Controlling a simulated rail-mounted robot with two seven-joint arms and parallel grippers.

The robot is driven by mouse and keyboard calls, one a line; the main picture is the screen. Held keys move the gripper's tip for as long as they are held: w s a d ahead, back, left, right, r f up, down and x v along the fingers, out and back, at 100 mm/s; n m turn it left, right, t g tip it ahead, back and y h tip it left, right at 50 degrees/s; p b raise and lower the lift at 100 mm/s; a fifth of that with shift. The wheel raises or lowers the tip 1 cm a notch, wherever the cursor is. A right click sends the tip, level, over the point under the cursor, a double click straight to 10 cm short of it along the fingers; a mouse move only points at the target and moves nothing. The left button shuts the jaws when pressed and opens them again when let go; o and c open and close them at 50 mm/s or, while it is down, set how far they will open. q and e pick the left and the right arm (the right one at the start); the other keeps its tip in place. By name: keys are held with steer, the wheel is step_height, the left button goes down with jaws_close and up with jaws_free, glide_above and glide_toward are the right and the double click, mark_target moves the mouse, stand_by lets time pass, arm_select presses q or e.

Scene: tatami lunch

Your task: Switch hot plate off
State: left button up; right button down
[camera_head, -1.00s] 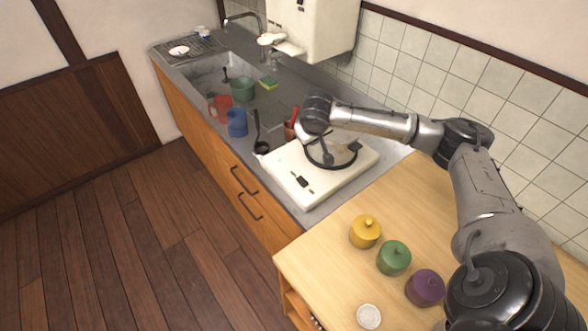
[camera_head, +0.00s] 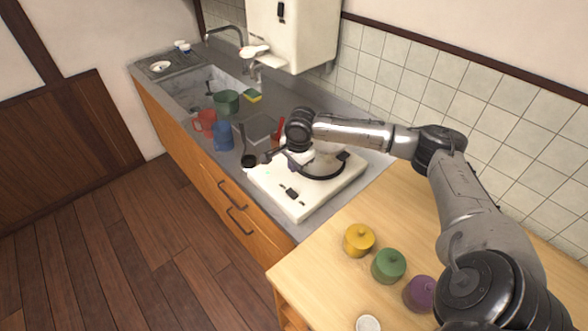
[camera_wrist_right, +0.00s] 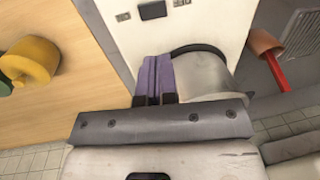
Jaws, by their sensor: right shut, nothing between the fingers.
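The white hot plate (camera_head: 310,204) stands on the grey counter, with a dark display and small buttons on its front panel (camera_head: 291,192). A black ring (camera_head: 322,174) marks its burner. My right gripper (camera_head: 291,165) is low over the plate's left part, partly hidden by my own arm. In the right wrist view its purple fingers (camera_wrist_right: 152,78) are shut together and empty, pointing at the white top. The dark display (camera_wrist_right: 152,10) lies beyond the fingertips there. I cannot tell whether the fingers touch the plate. My left gripper is not in view.
A black ladle (camera_head: 250,160) lies by the plate's left corner. Red (camera_head: 204,121), blue (camera_head: 223,136) and green (camera_head: 227,101) vessels stand by the sink. Yellow (camera_head: 359,240), green (camera_head: 388,265) and purple (camera_head: 420,292) lidded pots stand on the wooden counter.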

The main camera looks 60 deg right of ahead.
mark_target(291, 190)
steer(key=f, duration=0.3)
steer(key=w+f+b, duration=0.1)
steer(key=f, duration=0.6)
steer(key=shift+w+d, duration=0.15)
steer(key=shift+d, duration=0.05)
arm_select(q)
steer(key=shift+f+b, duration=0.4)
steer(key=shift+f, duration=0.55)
arm_select(e)
steer(key=shift+w+f, duration=0.1)
steer(key=shift+f, duration=0.75)
